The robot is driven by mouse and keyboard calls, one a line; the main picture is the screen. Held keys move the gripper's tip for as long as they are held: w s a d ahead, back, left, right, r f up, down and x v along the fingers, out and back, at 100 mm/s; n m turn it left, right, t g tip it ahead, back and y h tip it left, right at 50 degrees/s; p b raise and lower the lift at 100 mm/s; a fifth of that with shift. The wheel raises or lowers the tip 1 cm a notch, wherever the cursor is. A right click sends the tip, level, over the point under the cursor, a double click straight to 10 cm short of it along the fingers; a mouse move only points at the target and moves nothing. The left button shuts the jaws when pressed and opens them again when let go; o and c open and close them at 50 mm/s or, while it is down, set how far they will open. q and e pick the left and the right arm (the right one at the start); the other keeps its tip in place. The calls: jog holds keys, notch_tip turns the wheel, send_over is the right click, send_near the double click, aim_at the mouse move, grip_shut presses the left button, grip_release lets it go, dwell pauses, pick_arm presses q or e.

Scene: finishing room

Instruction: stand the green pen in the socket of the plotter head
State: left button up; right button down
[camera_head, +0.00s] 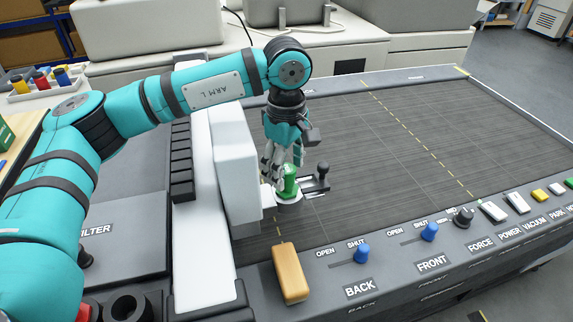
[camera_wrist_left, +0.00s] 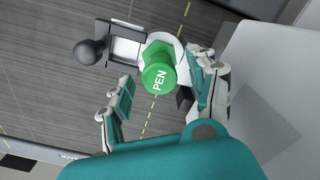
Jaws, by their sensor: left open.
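The green pen (camera_head: 289,182) stands upright in the plotter head (camera_head: 289,197), in the white ring-shaped holder at its front. My left gripper (camera_head: 283,160) is above the pen, pointing down, fingers open. In the left wrist view the pen shows between the two spread fingers (camera_wrist_left: 162,92), closer to the right one; I see a gap to the left one. How deep the pen sits is hidden. My right gripper is out of view.
A dark lever with a ball knob (camera_head: 322,172) sticks out right of the pen. The tall white carriage (camera_head: 234,165) stands close on the left. An orange block (camera_head: 290,272) lies on the front panel near blue switches (camera_head: 361,253). The striped bed (camera_head: 390,130) is clear.

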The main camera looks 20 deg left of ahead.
pick_arm(q)
jog(key=shift+r, duration=0.1)
notch_tip(320, 180, up, 12)
dwell(0.4)
dwell(0.5)
